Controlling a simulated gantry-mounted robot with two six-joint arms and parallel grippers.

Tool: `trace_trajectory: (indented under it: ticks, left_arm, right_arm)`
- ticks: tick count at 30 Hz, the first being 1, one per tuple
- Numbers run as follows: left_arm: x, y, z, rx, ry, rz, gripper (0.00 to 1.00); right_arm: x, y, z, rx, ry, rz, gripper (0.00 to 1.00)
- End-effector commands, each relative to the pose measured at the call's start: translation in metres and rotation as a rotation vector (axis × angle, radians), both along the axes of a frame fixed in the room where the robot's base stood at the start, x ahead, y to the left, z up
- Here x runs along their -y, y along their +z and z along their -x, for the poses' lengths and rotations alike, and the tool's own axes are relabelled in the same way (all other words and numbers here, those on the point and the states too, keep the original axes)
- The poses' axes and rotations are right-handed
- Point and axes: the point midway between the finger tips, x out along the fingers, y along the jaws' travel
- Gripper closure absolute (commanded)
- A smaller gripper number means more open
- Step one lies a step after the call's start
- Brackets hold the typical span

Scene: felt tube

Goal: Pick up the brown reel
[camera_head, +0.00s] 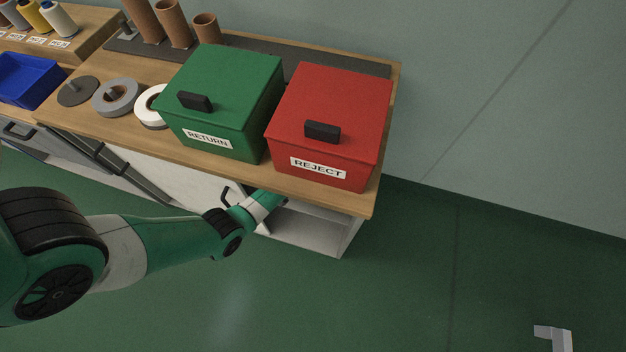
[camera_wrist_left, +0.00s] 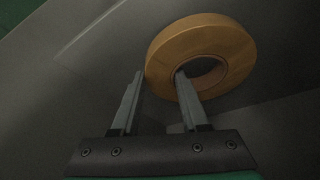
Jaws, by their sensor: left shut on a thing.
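The brown reel (camera_wrist_left: 212,38), an ochre-brown ring with an open hole, shows in the left wrist view. My left gripper (camera_wrist_left: 159,73) is shut on its rim, with one finger through the hole and the other outside the ring. In the head view my left arm reaches under the front edge of the bench. The left fingertips and the reel are hidden there. A pale bracket-shaped piece at the bottom right may be part of my right gripper (camera_head: 556,338); its jaws cannot be made out.
A green RETURN box (camera_head: 222,95) and a red REJECT box (camera_head: 330,115), both lidded, stand on the bench (camera_head: 210,165). Floor at right is clear.

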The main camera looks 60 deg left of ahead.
Motion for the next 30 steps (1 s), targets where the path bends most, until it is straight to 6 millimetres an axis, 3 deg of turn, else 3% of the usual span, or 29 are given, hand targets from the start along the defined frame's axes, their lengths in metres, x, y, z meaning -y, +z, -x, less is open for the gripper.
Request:
trace_trajectory:
  ticks: [1, 9, 15, 21, 30]
  left_arm:
    - [0.01, 0.005, 0.009, -0.004, -0.002, 0.002, 1.0]
    - [0.067, 0.005, 0.062, -0.006, -0.005, 0.002, 1.0]
    - [0.105, 0.002, 0.097, -0.003, -0.006, 0.001, 1.0]
    - [0.12, 0.0, 0.11, 0.0, -0.001, 0.0, 1.0]
    - [0.122, 0.004, 0.112, -0.001, 0.001, 0.001, 1.0]
  right_arm:
    - [0.0, 0.012, 0.0, 0.0, 0.0, 0.0, 0.5]
    - [0.0, 0.046, 0.0, 0.0, 0.0, 0.0, 0.5]
    - [0.0, 0.06, 0.0, 0.0, 0.0, 0.0, 0.5]
    - [0.0, 0.063, 0.0, -0.001, 0.0, 0.0, 0.5]
    - [0.0, 0.068, 0.0, -0.001, 0.0, 0.0, 0.5]
